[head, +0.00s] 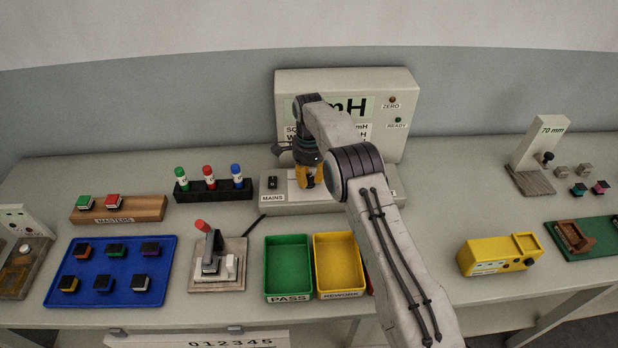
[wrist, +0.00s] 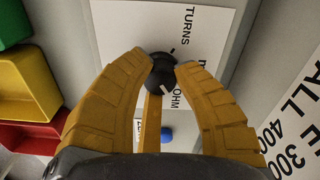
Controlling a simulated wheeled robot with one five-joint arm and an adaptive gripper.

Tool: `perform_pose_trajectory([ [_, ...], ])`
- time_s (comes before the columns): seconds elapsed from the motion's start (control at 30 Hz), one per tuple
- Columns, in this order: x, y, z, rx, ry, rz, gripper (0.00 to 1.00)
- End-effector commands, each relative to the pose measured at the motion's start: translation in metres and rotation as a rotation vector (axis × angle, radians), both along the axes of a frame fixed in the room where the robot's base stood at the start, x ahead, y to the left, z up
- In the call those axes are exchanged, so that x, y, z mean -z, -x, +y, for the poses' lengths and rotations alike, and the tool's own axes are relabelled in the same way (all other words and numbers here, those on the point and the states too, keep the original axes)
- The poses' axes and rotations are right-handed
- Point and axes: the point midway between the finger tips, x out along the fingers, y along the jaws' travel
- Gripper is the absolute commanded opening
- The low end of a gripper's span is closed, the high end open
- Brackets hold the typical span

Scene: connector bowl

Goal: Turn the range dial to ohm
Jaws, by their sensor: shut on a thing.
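The range dial (wrist: 160,72) is a small black knob on the grey instrument's base, between labels TURNS and OHM, with another label mostly hidden. A short white mark on the knob's lower part points roughly towards the OHM side; its exact setting is hard to tell. My gripper (wrist: 163,70) has yellow fingers, shut on the dial from both sides. In the head view my gripper (head: 307,177) is down at the instrument's base (head: 335,205), and it hides the dial. The instrument's upright panel (head: 400,85) shows a display ending in "mH", partly behind my arm.
A green PASS tray (head: 289,296) and a yellow REWORK tray (head: 340,293) stand in front of the instrument. A black rack with marker-like sticks (head: 215,190) is to its left. A lever fixture (head: 215,287) and a blue tray (head: 100,301) lie further left. A yellow box (head: 492,266) is right.

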Motion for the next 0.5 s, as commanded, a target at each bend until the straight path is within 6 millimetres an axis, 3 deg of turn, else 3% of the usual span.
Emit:
perform_pose_trajectory([
  [0.5,0.0034,0.0022,-0.0004,0.078,0.002,0.009,0.0],
])
